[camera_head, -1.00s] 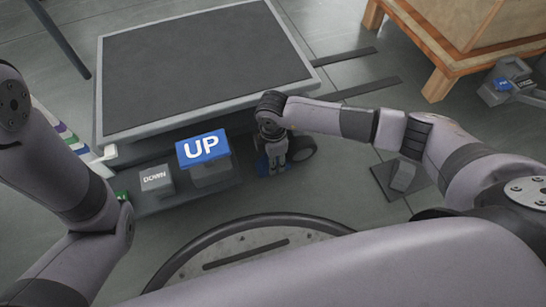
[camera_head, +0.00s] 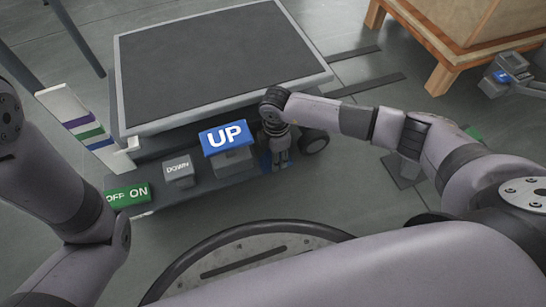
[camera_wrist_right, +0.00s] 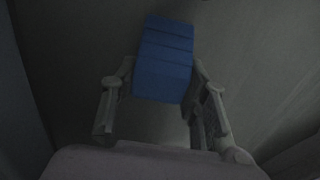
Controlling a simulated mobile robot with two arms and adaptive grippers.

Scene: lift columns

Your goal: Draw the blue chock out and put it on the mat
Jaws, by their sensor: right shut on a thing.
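The blue chock (camera_wrist_right: 163,60) fills the space between the two fingers of my right gripper (camera_wrist_right: 160,78) in the right wrist view. The fingers touch or nearly touch its sides. In the head view my right gripper (camera_head: 279,156) points down beside the front of the lift, left of a dark wheel (camera_head: 315,141). Only a small blue part of the chock (camera_head: 265,160) shows there; the gripper hides the rest. My left arm comes in from the left, but its gripper is not in view. I cannot pick out the mat with certainty.
The lift has a dark platform (camera_head: 220,60), a blue UP pedal (camera_head: 226,138), a grey DOWN pedal (camera_head: 179,170) and a green OFF/ON switch (camera_head: 128,195). A wooden crate on a pallet (camera_head: 450,60) stands at the back right.

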